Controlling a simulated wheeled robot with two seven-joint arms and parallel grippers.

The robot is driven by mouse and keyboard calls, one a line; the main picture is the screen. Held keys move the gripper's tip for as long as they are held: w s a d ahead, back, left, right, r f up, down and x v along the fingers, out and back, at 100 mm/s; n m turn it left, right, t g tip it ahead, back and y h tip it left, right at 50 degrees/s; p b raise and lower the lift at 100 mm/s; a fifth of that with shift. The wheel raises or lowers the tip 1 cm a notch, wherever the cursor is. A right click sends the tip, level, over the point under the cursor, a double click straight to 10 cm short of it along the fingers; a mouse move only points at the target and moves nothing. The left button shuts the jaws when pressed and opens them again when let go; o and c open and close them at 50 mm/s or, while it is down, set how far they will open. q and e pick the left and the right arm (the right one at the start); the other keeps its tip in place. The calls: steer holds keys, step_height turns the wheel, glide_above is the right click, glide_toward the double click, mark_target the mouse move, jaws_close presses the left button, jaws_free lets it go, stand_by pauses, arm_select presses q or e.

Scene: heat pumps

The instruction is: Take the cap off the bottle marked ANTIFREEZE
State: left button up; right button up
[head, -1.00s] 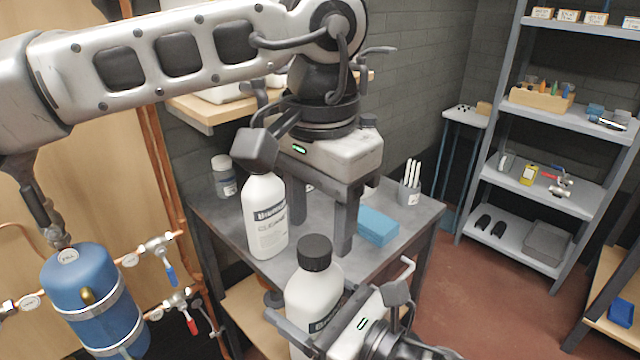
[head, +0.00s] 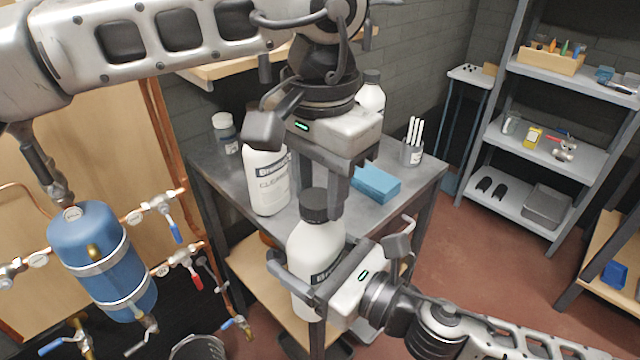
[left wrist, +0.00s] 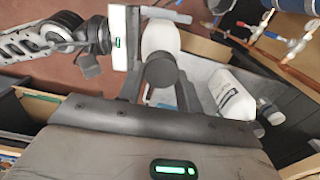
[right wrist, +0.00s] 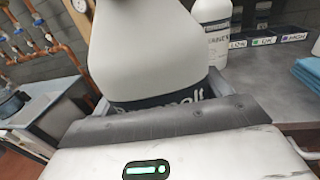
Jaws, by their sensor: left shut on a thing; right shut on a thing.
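A white bottle (head: 312,254) with a black cap (head: 314,206) stands upright in front of the table; its lower label is partly covered, and I cannot read ANTIFREEZE on it. My right gripper (head: 318,283) is shut around its body. In the right wrist view the bottle (right wrist: 150,45) fills the space ahead, with the label partly hidden. My left gripper (head: 325,195) reaches down from above and is shut on the cap. The left wrist view shows the cap (left wrist: 161,70) between its fingers, on top of the bottle.
A blue tank (head: 95,250) with pipes is at left.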

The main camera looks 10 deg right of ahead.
arm_select(q)
steer(key=n, duration=0.6)
steer(key=shift+s+d, duration=0.1)
steer(key=shift+d, duration=0.15)
steer(key=n, duration=0.7)
steer(key=shift+a+n, duration=0.15)
steer(key=shift+n, duration=0.25)
steer(key=n, duration=0.4)
steer(key=shift+a+r+n, duration=0.1)
steer(key=shift+a+n, duration=0.05)
steer(key=shift+n, duration=0.15)
steer(key=n, duration=0.7)
steer(key=shift+a, duration=0.2)
steer(key=n, duration=0.7)
steer(key=shift+a+n, duration=0.15)
steer(key=shift+n, duration=0.15)
steer(key=n, duration=0.7)
steer(key=shift+a, duration=0.1)
steer(key=n, duration=0.7)
steer(key=shift+s, duration=0.1)
steer(key=n, duration=0.6)
steer(key=shift+s, duration=0.1)
